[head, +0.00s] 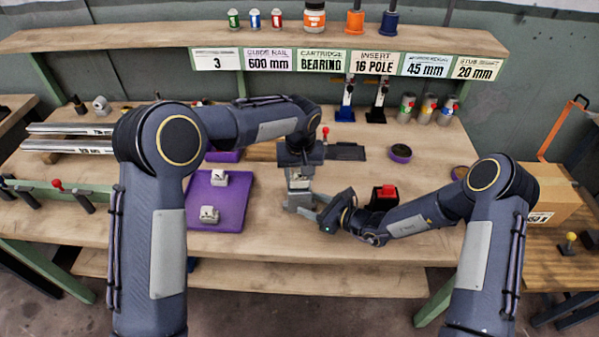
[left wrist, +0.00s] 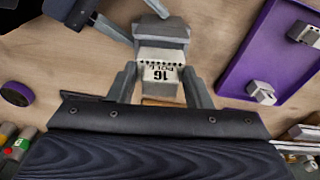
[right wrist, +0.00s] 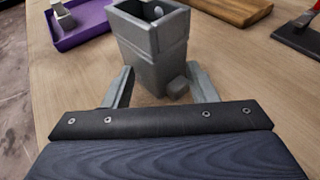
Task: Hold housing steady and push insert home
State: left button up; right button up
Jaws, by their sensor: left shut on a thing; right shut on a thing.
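The insert (left wrist: 160,72) is a pale block marked 16 POLE with a row of dark slots. My left gripper (head: 298,168), pointing down, is shut on it; its fingers flank the insert in the left wrist view. The grey housing (right wrist: 150,45) stands upright on the bench, a hollow box with an open top. It also shows in the head view (head: 299,187), below the insert. My right gripper (right wrist: 160,72) is shut on the housing low down, coming from the right.
A purple tray (head: 232,218) with two small grey parts (head: 209,214) lies to the left. A black box with a red button (head: 385,192) stands close to the right arm. A purple ring (head: 400,153) lies farther back. Bare bench shows in front of the housing.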

aim_at(299, 178)
pick_arm(q)
jog(key=shift+f, duration=1.45)
dwell(0.4)
jog(key=o, duration=1.1)
jog(key=shift+c, duration=0.2)
jog(key=shift+a, duration=0.1)
notch_tip(299, 178, up, 12)
jog(key=s, duration=0.1)
jog(key=shift+s, duration=0.25)
jog(key=shift+c, duration=0.3)
